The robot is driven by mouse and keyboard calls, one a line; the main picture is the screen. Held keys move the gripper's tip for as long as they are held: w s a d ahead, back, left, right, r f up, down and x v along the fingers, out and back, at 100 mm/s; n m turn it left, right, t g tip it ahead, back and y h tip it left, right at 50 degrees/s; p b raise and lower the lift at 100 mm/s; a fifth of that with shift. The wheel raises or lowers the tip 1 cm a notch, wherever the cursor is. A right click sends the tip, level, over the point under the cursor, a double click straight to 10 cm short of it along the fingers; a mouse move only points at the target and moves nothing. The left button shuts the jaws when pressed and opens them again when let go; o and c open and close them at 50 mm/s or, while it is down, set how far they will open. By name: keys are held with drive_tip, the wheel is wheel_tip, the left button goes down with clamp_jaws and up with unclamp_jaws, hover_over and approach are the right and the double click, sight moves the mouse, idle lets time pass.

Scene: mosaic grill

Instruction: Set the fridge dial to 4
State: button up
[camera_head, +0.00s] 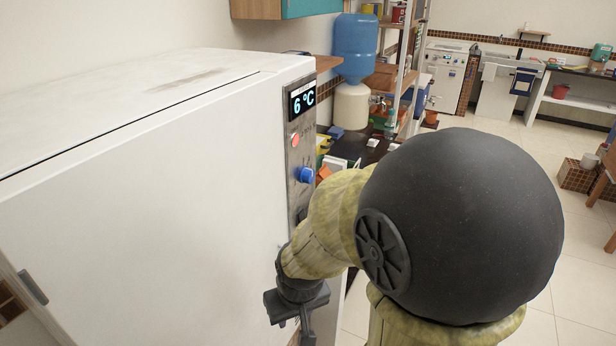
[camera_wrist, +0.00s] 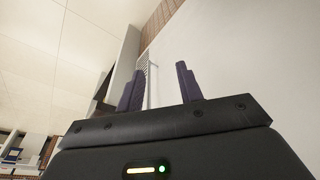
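The white fridge (camera_head: 150,190) fills the left of the head view. A narrow grey panel on its right edge carries a display (camera_head: 302,98) reading 6 °C, a red button (camera_head: 295,139) and a blue dial (camera_head: 306,174). The dial's pointer mark is too small to read. My gripper (camera_head: 298,312) is below the dial, in front of the fridge's lower right side, apart from the dial. In the wrist view its two purple fingers (camera_wrist: 158,88) stand apart with nothing between them. The dial is not visible in the wrist view.
A shelf rack with a blue water bottle (camera_head: 356,45) stands behind the fridge panel. Small items lie on a dark counter (camera_head: 372,150) beside it. A wooden-edged cabinet (camera_head: 285,8) hangs above. My arm covers much of the right centre. Tiled floor (camera_head: 540,140) is open at the right.

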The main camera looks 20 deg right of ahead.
drive_tip(key=shift+o, duration=0.6)
drive_tip(key=shift+s, duration=0.2)
drive_tip(key=o, duration=0.4)
drive_tip(key=shift+d+r, duration=0.1)
drive_tip(key=shift+d, duration=0.05)
drive_tip(key=w+d+r+n+t+p, duration=0.25)
drive_tip(key=w+d+n+t, duration=0.2)
drive_tip(key=w+d, duration=0.45)
drive_tip(key=w+d+r+n+t+p, duration=0.1)
drive_tip(key=w+d+r+n+t, duration=0.3)
drive_tip(key=w+d, duration=0.55)
drive_tip(key=s+d+r+n+t+y+p, duration=0.1)
drive_tip(key=s+d+n+y, duration=0.1)
drive_tip(key=n+y, duration=0.1)
drive_tip(key=s+d+r+n+t+y+p, duration=0.1)
drive_tip(key=s+d+r+n+t+y, duration=0.1)
drive_tip(key=s+d+n+y, duration=0.1)
drive_tip(key=s+d+r+n+t+y+p, duration=0.1)
drive_tip(key=s+d+n+y, duration=0.1)
drive_tip(key=n+y, duration=0.1)
drive_tip(key=shift+s+d+r+p, duration=0.2)
drive_tip(key=shift+d+r+p, duration=0.1)
drive_tip(key=shift+r, duration=0.1)
drive_tip(key=shift+w, duration=0.1)
